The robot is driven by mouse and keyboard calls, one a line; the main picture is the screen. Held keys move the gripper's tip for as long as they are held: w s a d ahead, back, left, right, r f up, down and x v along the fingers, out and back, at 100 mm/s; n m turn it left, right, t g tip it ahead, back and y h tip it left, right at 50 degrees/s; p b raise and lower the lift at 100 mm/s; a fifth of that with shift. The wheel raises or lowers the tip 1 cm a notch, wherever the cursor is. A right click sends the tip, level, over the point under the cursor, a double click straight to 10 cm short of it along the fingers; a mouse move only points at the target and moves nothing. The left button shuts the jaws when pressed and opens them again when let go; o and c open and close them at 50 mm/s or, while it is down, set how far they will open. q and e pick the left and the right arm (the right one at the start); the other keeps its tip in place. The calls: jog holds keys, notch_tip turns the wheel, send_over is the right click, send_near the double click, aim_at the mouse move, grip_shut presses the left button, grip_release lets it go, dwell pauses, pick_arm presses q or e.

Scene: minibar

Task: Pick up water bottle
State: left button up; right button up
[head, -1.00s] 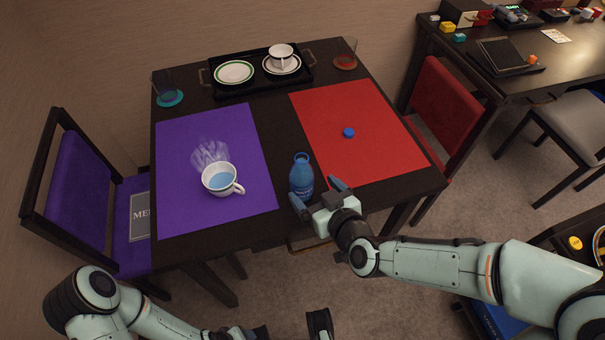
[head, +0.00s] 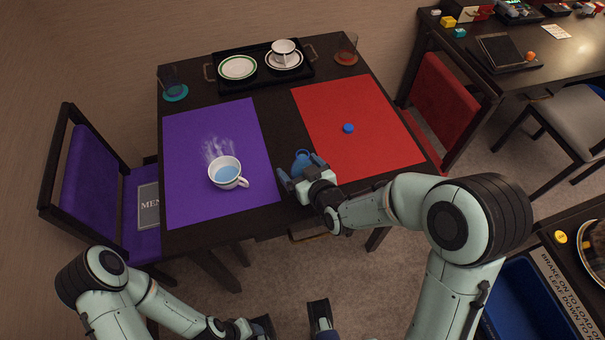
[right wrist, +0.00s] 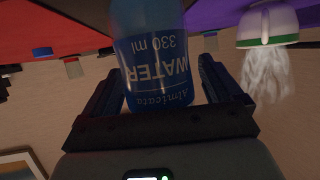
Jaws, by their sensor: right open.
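The blue water bottle (head: 302,158) stands upright at the table's front edge, between the purple and red mats. My right gripper (head: 303,170) is open, with one finger on each side of the bottle. In the right wrist view the bottle (right wrist: 155,60) is between the two fingers (right wrist: 158,85), its label upside down, with gaps beside it. The gripper hides the bottle's lower part in the head view. My left gripper (head: 240,328) is low at the bottom edge, away from the table; its jaw state is unclear.
A steaming cup (head: 226,172) sits on the purple mat (head: 190,135), left of the bottle. A blue cap (head: 348,128) lies on the red mat (head: 375,105). A black tray (head: 262,82) with dishes and two glasses stand at the back.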

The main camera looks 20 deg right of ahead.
aim_at(299, 161)
jog(key=shift+w+f, duration=0.1)
jog(key=shift+w, duration=0.1)
jog(key=c, duration=1.4)
jog(key=shift+r, duration=0.25)
jog(key=shift+r+p, duration=0.4)
jog(key=shift+r, duration=0.95)
notch_tip(299, 161, up, 10)
jog(key=p, duration=0.3)
jog(key=shift+r, duration=0.1)
jog(key=shift+r+p, duration=1.95)
jog(key=shift+r, duration=1.35)
